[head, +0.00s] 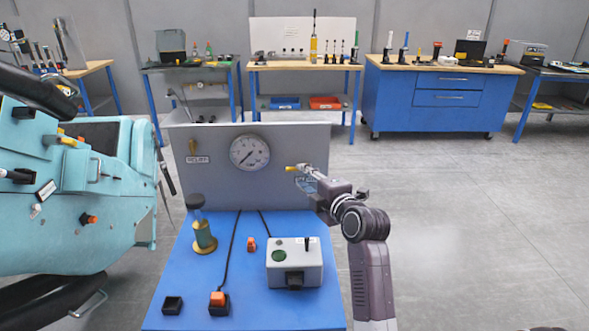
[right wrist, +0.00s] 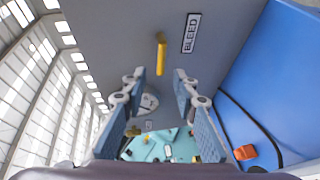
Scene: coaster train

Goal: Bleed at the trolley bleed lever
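The trolley bleed lever is a small yellow bar (head: 291,169) on the trolley's grey upright panel (head: 225,185), right of the gauge. In the right wrist view the lever (right wrist: 162,54) lies just beyond the gap between my fingers, near the BLEED label (right wrist: 191,33). My right gripper (head: 308,176) is at the panel, close to the lever and partly covering the label area. In the right wrist view its fingers (right wrist: 160,82) are spread apart with nothing between them. I cannot see contact with the lever. My left gripper is not in view.
A round gauge (head: 250,152) and a RELIEF label (head: 198,160) are on the panel. A teal car (head: 75,215) stands left; floor at right is clear.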

